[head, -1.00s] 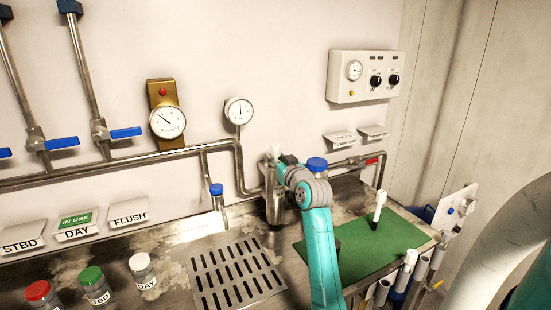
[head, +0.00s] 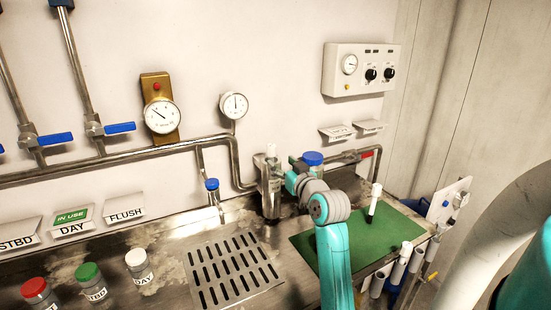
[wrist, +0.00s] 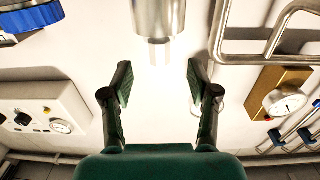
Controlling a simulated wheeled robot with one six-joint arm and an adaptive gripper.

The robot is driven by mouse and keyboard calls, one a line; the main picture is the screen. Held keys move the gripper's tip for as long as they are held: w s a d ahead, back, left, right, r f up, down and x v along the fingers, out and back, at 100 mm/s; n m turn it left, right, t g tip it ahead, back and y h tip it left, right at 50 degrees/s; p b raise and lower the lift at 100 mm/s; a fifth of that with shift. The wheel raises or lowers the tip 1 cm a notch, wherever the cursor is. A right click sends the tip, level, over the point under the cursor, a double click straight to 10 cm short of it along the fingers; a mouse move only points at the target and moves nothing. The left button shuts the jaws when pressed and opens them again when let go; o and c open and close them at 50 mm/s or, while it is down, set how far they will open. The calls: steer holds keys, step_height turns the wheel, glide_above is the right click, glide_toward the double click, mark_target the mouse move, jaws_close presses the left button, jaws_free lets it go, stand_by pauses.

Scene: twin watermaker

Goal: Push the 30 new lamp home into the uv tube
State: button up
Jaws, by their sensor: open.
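The uv tube (head: 270,190) is an upright steel cylinder against the wall behind the bench. A short pale piece, seemingly the lamp's end (head: 271,151), stands up out of its top; no number is readable. In the wrist view, which is upside down, the tube (wrist: 160,15) comes in from the top edge, and the pale end (wrist: 159,52) shows faintly against the wall. My gripper (wrist: 160,82) is open and empty, its fingers spread to either side below the pale end. In the head view my teal arm mostly hides the gripper, just right of the tube.
A white stick with a dark lower end (head: 374,203) stands on the green mat (head: 400,228). A blue-capped housing (head: 312,159) and pipes are close right of the tube. A slotted drain plate (head: 235,270) and several capped bottles are at the left.

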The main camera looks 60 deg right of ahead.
steer(key=shift+v, duration=1.9)
